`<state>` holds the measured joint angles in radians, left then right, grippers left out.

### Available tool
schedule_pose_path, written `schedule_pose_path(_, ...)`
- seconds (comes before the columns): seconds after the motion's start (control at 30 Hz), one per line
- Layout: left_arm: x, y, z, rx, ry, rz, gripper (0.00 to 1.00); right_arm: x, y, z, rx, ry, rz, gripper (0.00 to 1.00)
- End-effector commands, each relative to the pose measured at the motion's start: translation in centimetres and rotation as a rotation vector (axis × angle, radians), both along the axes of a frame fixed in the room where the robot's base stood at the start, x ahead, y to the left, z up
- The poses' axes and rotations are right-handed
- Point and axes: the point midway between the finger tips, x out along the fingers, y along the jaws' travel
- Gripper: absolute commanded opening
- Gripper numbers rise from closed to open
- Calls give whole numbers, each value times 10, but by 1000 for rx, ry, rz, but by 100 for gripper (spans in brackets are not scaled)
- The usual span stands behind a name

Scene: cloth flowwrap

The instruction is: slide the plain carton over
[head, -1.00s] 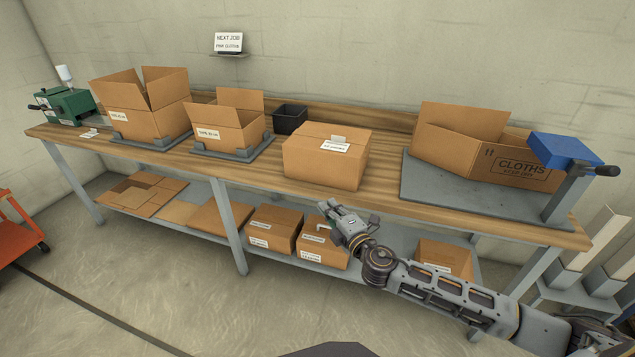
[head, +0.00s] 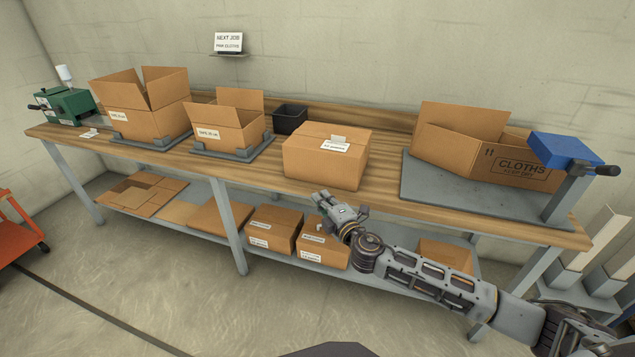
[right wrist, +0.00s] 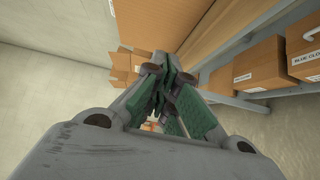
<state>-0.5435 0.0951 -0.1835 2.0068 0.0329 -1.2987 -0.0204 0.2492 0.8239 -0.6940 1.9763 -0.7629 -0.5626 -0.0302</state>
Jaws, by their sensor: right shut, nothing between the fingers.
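A closed plain brown carton (head: 318,168) sits upright on the wooden bench top, right of the middle, with white labels over its top edge. My right gripper (head: 323,202) is in front of the bench's front edge, just below and apart from this carton. Its fingers are shut with nothing between them; the green finger pads also show pressed together in the right wrist view (right wrist: 168,95). My left gripper is not in view.
An open carton printed CLOTHS (head: 520,172) stands on a grey plate (head: 440,190) beside a blue-topped device (head: 562,148) at right. Two open cartons (head: 150,122) (head: 225,137) stand at left, near a black bin (head: 290,118). Bare bench lies between carton and plate.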

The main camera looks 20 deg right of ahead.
Motion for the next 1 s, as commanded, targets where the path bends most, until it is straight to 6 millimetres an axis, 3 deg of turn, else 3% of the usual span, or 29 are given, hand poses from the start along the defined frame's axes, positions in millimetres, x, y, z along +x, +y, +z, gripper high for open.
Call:
schedule_pose_path(0.77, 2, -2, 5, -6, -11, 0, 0, 55, 11, 1, -1, -1, 0, 0)
schedule_pose_path(1.0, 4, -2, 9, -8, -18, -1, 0, 74, -2, 0, -2, -1, -1, 0)
